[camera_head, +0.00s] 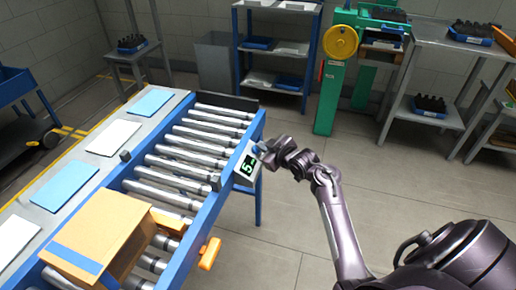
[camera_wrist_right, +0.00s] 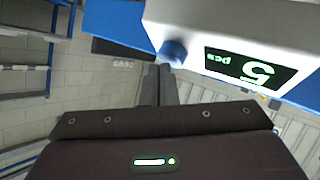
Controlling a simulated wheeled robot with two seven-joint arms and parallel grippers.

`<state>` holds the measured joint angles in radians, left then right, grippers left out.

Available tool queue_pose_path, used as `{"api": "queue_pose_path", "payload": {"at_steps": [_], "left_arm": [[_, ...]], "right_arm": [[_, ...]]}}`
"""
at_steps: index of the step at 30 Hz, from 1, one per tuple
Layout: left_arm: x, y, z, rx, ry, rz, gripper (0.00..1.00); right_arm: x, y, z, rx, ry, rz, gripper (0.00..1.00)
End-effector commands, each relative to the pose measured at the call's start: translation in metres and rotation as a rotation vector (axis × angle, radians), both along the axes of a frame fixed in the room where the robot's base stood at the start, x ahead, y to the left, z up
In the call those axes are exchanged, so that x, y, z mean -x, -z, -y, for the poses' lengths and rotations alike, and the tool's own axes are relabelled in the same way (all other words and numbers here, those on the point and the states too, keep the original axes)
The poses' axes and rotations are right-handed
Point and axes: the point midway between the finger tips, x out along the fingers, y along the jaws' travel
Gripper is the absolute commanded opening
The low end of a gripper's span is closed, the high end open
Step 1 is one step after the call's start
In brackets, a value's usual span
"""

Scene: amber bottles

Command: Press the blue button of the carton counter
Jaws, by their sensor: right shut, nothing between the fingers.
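The carton counter (camera_head: 246,168) is a pale box on the blue side rail of the roller conveyor. Its dark display shows a green 5, and in the right wrist view the counter (camera_wrist_right: 190,22) reads "5 pcs" upside down. Its blue button (camera_wrist_right: 173,50) sticks out beside the display; in the head view the button (camera_head: 256,149) is small, close to my gripper. My right gripper (camera_head: 268,152) is shut and empty. Its fingertips (camera_wrist_right: 163,70) appear right by the button; I cannot tell whether they touch it. My left gripper is not in view.
An orange handle (camera_head: 209,254) sticks out from the conveyor's near side. A green press (camera_head: 335,85) and shelves stand behind. The floor right of the conveyor is clear.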

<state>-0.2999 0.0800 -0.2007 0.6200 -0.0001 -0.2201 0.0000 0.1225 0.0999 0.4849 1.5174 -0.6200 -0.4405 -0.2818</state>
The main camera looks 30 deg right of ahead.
Motion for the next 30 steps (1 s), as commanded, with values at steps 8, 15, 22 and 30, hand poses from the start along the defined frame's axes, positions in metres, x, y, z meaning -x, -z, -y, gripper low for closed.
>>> {"api": "queue_pose_path", "payload": {"at_steps": [8, 15, 22, 30], "left_arm": [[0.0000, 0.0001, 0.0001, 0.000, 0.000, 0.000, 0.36], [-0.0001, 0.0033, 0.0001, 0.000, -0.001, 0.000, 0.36], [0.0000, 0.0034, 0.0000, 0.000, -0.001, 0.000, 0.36], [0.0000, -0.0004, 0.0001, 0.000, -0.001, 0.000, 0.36]], "right_arm": [[0.0000, 0.0002, -0.0001, 0.000, 0.000, 0.000, 0.00], [-0.0025, 0.0065, -0.0023, 0.000, -0.001, 0.000, 0.00], [-0.0033, 0.0083, -0.0035, 0.000, -0.001, -0.001, 0.00], [-0.0022, 0.0064, -0.0031, 0.000, -0.002, -0.004, 0.00]]}}
